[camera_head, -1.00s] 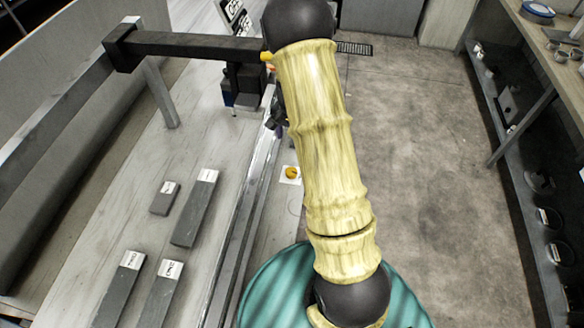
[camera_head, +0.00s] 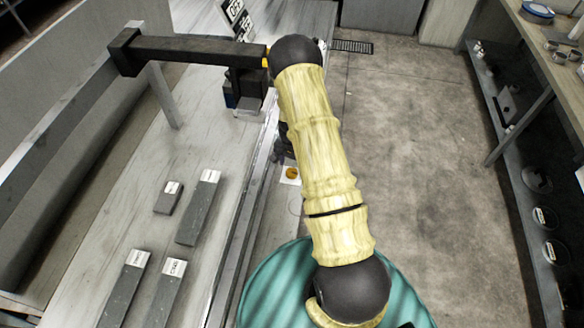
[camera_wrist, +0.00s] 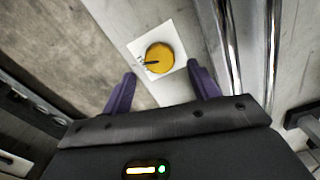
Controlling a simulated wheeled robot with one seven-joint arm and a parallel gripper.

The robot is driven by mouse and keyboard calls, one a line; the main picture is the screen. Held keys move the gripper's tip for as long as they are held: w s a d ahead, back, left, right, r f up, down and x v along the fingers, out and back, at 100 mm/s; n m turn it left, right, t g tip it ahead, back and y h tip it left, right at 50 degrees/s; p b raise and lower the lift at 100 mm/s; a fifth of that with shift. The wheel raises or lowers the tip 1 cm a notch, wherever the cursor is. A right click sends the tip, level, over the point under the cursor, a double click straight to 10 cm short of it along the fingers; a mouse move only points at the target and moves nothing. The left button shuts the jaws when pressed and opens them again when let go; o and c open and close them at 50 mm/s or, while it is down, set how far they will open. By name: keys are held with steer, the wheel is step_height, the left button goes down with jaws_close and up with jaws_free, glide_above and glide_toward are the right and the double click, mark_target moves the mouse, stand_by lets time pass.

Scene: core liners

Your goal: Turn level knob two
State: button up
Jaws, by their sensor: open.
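A round yellow knob (camera_wrist: 160,58) with a dark pointer mark sits on a white square plate (camera_wrist: 178,30) in the wrist view. It also shows in the head view (camera_head: 292,173), just left of my arm. I cannot read a number on its plate, so I cannot tell whether it is level knob two. My gripper (camera_wrist: 162,85) is open in the wrist view, its two purple fingers apart and empty. The knob lies beyond the fingertips, between their lines, and appears apart from them. In the head view my arm hides most of the gripper.
Several dark labelled bars (camera_head: 199,207) lie on the pale bench left of a metal rail (camera_head: 236,235). A black beam (camera_head: 200,46) with a dark device (camera_head: 246,88) stands at the back. Shelving (camera_head: 530,175) runs along the right. The floor between is clear.

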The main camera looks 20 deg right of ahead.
mark_target(292, 171)
steer(key=shift+f+p, duration=0.4)
steer(key=shift+f, duration=1.65)
steer(key=c, duration=1)
steer(key=shift+o, duration=0.2)
